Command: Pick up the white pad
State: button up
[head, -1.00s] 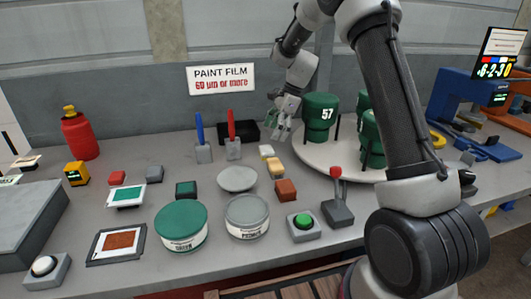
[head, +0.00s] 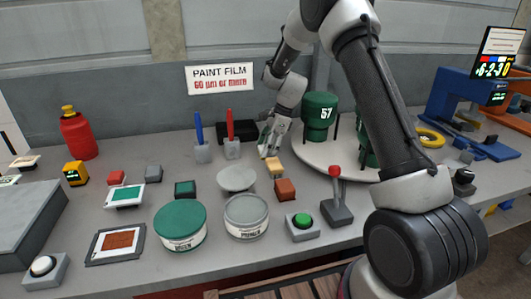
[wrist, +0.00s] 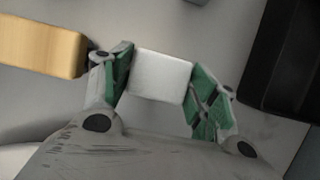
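The white pad (wrist: 160,75) shows in the wrist view as a small pale block between my gripper's two fingertips. My gripper (wrist: 160,85) has one green-lined finger on each side of it. The fingers are spread about as wide as the pad and lie very close to its sides; firm contact on both sides does not show. In the head view my gripper (head: 268,150) points down at the table behind the yellow pad, and it hides most or all of the white pad.
The yellow pad (wrist: 40,45) is close on the left in the wrist view; it also shows in the head view (head: 275,165), with a brown block (head: 285,189) in front. A black tray (head: 238,130) lies behind. The round turntable (head: 310,160) with green cans is to the right.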

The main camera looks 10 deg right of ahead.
jog(key=c, duration=0.3)
notch_tip(320, 180, up, 10)
dwell(0.4)
